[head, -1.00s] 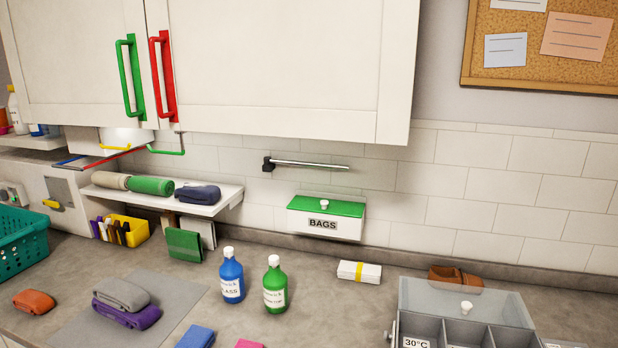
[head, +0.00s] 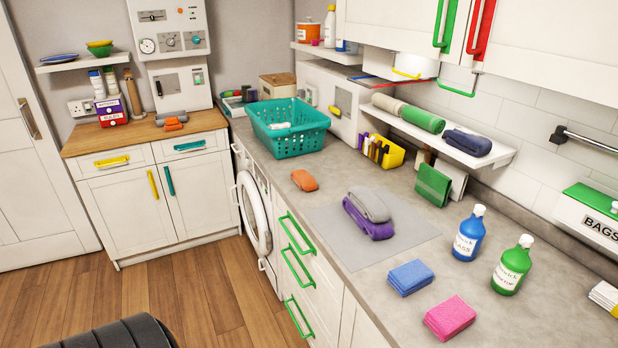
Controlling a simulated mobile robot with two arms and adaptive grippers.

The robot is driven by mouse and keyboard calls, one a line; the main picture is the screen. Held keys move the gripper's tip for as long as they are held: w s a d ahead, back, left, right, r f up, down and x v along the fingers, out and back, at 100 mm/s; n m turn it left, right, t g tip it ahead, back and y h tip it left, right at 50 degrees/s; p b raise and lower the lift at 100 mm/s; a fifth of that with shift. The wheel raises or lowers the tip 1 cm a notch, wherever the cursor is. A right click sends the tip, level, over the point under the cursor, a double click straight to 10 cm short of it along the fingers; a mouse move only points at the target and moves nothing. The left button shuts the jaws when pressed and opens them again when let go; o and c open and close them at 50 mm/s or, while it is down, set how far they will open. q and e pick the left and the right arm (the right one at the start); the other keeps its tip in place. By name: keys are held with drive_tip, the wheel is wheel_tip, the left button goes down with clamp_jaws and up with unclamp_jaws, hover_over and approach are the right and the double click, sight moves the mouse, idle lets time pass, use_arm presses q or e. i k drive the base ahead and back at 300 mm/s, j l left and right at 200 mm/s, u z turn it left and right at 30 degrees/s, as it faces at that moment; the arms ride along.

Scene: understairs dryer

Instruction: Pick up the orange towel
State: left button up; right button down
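A small folded orange cloth (head: 304,181), which looks like the orange towel, lies on the grey counter near its front edge, just in front of the teal basket. Another orange item (head: 173,121) lies with something grey on the wooden counter at the left; I cannot tell exactly what it is. Neither of my grippers shows. A dark rounded part at the bottom left looks like part of me.
The teal basket (head: 289,126) stands behind the orange cloth. Grey (head: 370,205) and purple (head: 366,224) folded towels lie on a grey mat right of it. Blue (head: 410,277) and pink (head: 449,317) cloths lie nearer. Green drawer handles (head: 297,233) stick out below. The wooden floor is clear.

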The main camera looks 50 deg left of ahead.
sight(304, 180)
drive_tip(key=u, duration=1.45)
